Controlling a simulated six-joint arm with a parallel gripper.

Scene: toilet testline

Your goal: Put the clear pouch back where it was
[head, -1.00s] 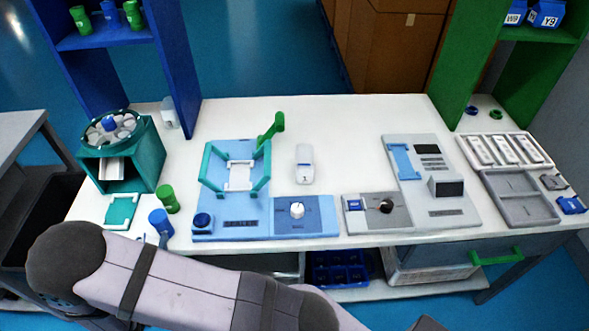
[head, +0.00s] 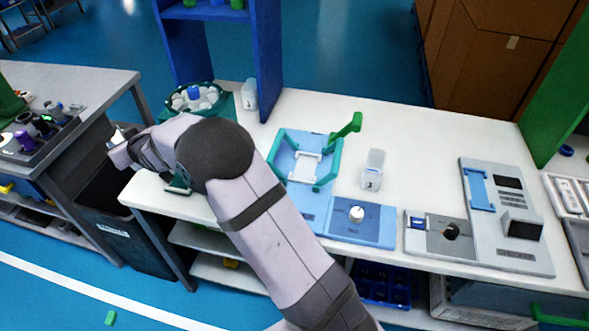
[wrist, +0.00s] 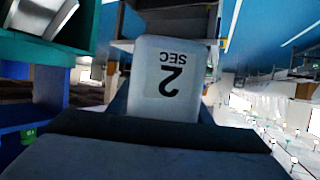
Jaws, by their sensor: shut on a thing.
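A pale, cloudy pouch (wrist: 170,80) marked "2 SEC" fills the middle of the wrist view, its print upside down. It looks like the clear pouch. My gripper (wrist: 155,130) is shut on its lower end, which the dark fingers hide. In the head view my gripper (head: 117,140) is at the far left, above the gap between the white table and the grey side table, with a small pale thing at its tip. A similar pale container (head: 374,168) marked "1" stands on the white table, and another (head: 249,94) stands by the blue shelf.
The teal carousel (head: 195,97) stands behind my arm, partly hidden. A blue fixture (head: 290,180) with a green lever (head: 346,126) is at mid-table. A dark bin (head: 115,235) is below my gripper. The grey side table (head: 90,75) holds a tray of items. The table's back middle is clear.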

